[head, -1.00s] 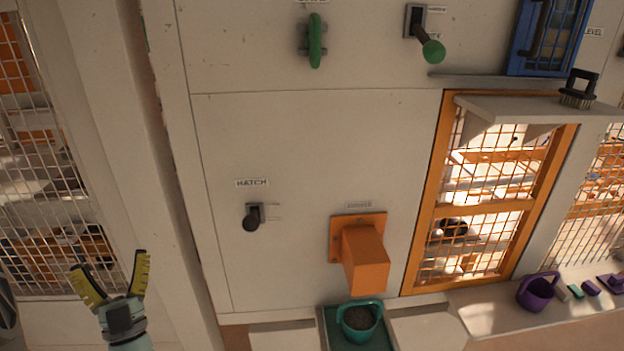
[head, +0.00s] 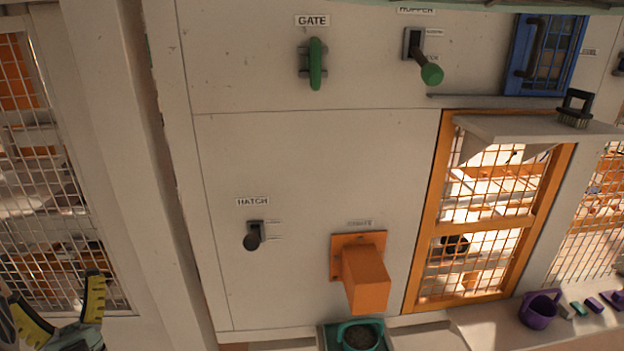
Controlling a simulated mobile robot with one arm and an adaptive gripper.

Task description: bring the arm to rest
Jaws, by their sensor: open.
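My gripper (head: 62,304) is at the lower left of the head view, in front of the mesh panel. Its two yellow-lined fingers are spread apart with nothing between them. The rest of the arm is mostly out of the picture. The gripper is well clear of the white machine wall (head: 310,185) to its right.
The wall bears a green gate handle (head: 315,64), a green-knobbed hopper lever (head: 430,70), a black hatch lever (head: 253,237) and a jutting orange chute (head: 365,278). A teal bucket (head: 345,337) stands below the chute. A shelf (head: 540,130) juts out at right, holding a brush (head: 574,106).

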